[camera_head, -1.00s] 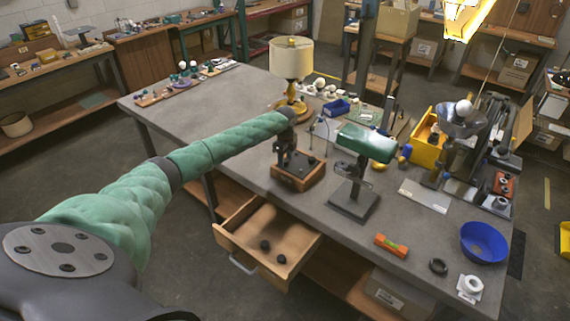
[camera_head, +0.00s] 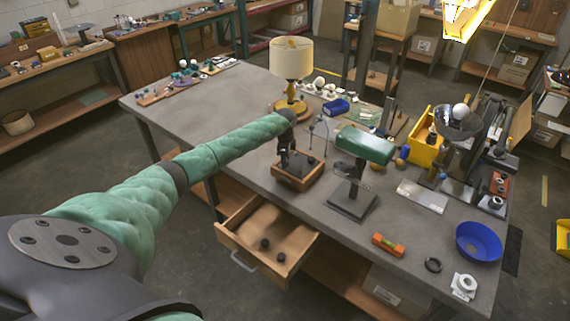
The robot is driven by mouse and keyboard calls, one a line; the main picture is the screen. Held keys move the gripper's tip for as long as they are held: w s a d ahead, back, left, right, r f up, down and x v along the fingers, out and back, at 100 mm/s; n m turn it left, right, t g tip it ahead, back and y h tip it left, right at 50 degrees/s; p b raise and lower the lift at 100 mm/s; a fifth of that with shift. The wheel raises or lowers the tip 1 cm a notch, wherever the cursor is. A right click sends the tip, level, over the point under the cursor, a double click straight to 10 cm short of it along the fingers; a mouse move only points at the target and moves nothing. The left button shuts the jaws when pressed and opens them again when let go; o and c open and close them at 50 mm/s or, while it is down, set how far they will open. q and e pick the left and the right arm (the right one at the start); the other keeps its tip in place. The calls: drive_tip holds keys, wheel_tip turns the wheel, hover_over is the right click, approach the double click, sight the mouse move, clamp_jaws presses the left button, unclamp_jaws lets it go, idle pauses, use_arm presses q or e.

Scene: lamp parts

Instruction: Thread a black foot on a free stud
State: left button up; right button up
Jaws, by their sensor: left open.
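A wooden block (camera_head: 298,178) with small dark pieces on its top sits near the table's front edge. At this size I cannot tell which of these are studs and which are feet. My left gripper (camera_head: 287,167) points down over the left part of the block's top. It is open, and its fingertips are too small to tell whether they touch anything. Two black feet, one toward the back (camera_head: 265,243) and one toward the front (camera_head: 280,257), lie loose in the pulled-out drawer (camera_head: 240,232). My right gripper is not in view.
A green-shaded lamp (camera_head: 364,145) stands right of the block, and a cream-shaded lamp (camera_head: 291,58) behind it. An orange level (camera_head: 388,244), a black ring (camera_head: 433,265) and a blue bowl (camera_head: 479,243) lie to the right. The table's left part is mostly clear.

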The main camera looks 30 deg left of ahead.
use_arm(q)
drive_tip(key=shift+n+p, duration=0.85)
drive_tip(key=shift+n, duration=0.35)
clamp_jaws()
drive_tip(key=shift+m+b, duration=0.55)
drive_tip(key=shift+m, duration=0.45)
drive_tip(key=m+b, duration=0.1)
drive_tip(key=m, duration=0.2)
drive_tip(key=shift+m, duration=0.8)
